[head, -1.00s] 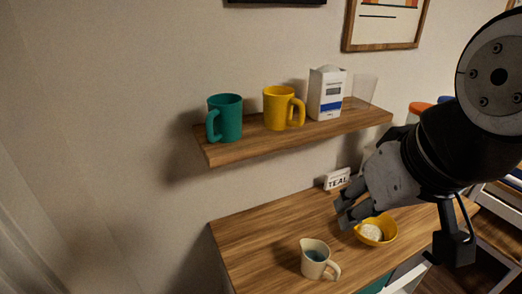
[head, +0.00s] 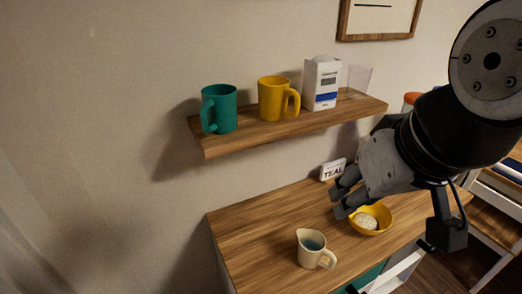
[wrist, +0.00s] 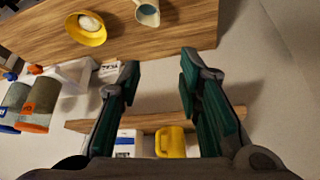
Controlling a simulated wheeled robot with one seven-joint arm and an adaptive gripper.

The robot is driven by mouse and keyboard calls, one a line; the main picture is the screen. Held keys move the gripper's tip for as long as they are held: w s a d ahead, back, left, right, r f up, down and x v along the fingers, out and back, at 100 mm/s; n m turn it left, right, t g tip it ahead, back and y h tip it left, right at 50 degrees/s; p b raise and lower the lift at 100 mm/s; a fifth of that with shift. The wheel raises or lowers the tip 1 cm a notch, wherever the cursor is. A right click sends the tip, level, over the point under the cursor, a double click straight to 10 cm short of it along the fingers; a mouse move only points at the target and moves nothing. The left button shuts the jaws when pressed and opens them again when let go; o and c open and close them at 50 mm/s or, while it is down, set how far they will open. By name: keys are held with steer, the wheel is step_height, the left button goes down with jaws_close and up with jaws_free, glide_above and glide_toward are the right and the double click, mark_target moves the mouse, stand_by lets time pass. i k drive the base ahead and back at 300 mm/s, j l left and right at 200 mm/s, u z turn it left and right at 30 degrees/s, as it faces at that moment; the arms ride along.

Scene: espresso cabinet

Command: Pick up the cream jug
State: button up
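The cream jug (head: 312,250) stands upright on the wooden cabinet top, near its front edge. It is cream-coloured with a teal inside, and its handle points right in the head view. In the wrist view the jug (wrist: 147,13) is at the top edge, partly cut off. My gripper (head: 342,202) is above the cabinet top, behind and to the right of the jug and apart from it. In the wrist view its two fingers (wrist: 157,72) are spread wide with nothing between them, so it is open and empty.
A yellow bowl (head: 384,216) with something white in it stands right of the jug. A TEAL sign (head: 333,170) is at the back. The wall shelf (head: 266,136) above holds a teal mug (head: 222,108), a yellow mug (head: 273,97) and a carton (head: 321,83). The cabinet top left of the jug is clear.

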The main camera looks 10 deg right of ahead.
mark_target(311, 243)
steer(key=k+l+u, duration=0.15)
steer(key=l+u, duration=0.3)
steer(key=k+l+u, duration=0.2)
steer(key=l+u, duration=0.25)
steer(key=k+l+u, duration=0.6)
steer(key=l+u, duration=0.25)
steer(key=k+l+u, duration=0.1)
steer(key=k+u, duration=0.35)
steer(key=i, duration=0.1)
